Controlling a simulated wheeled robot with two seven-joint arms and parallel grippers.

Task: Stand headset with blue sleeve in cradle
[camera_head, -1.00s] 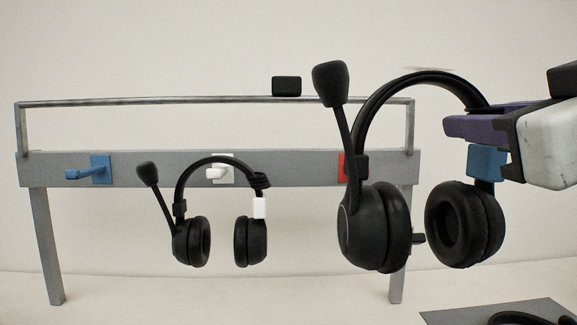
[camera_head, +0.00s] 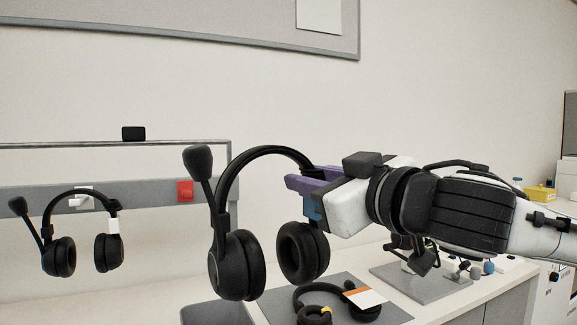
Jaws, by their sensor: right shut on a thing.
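The black headset (camera_head: 240,262) with the blue sleeve (camera_head: 311,208) hangs upright in the air, its microphone boom up at the left. My right gripper (camera_head: 312,178), with purple fingers, is shut on its headband just above the blue sleeve. The sleeve is partly hidden by the gripper. No cradle can be made out for certain; a dark fixture (camera_head: 418,252) on a grey plate at the right is partly hidden below my right arm. My left gripper is not in view.
A headset with a white sleeve (camera_head: 113,226) hangs on the rack (camera_head: 150,193) at left, beside an empty red hook (camera_head: 185,191). A headset with a yellow part (camera_head: 327,310) and an orange-white card (camera_head: 364,298) lie on a grey mat (camera_head: 395,312) below.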

